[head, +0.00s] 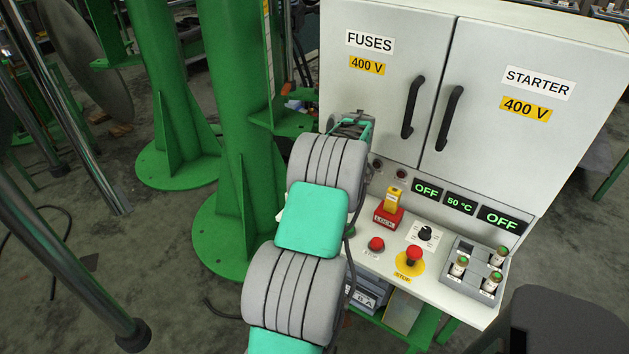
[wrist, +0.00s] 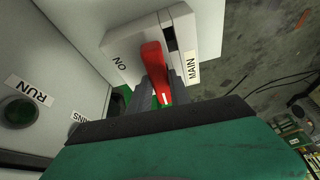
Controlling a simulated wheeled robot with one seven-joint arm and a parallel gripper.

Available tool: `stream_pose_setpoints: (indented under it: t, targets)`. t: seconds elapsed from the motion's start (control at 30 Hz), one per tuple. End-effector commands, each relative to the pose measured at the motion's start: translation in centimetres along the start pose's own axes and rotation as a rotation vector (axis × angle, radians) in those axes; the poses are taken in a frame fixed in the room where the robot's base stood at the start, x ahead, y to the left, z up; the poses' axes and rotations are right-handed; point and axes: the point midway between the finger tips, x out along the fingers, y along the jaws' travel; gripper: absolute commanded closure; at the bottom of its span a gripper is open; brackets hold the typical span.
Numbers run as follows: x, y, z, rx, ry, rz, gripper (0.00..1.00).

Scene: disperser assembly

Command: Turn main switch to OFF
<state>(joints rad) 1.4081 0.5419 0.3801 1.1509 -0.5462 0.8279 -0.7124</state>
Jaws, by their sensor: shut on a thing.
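The main switch is a white box (wrist: 122,45) on the side of the cabinet in the wrist view, marked "MAIN" and "ON". Its red handle (wrist: 153,60) sticks out from the box towards the camera, with a white mark near its end. My gripper (wrist: 161,88) has its two grey fingers on either side of the red handle and is shut on it. In the head view my gripper (head: 349,127) is at the left side of the cabinet, largely hidden by my arm. The switch is not visible there.
The grey cabinet (head: 390,45) has "FUSES" and "STARTER" doors, both closed. Below is a sloped panel (head: 395,265) with a red stop button (head: 414,254), a yellow-and-red lock piece (head: 391,208), a black knob (head: 425,233) and "OFF" displays. A green column (head: 238,130) stands close left of my arm.

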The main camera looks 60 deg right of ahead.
Motion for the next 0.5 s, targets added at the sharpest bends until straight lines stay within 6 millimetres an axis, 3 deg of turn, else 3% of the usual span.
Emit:
stream_pose_setpoints:
  t: [0.5]
  targets:
    - [-0.03, 0.14, 0.05, -0.096, -0.001, -0.039, 1.00]
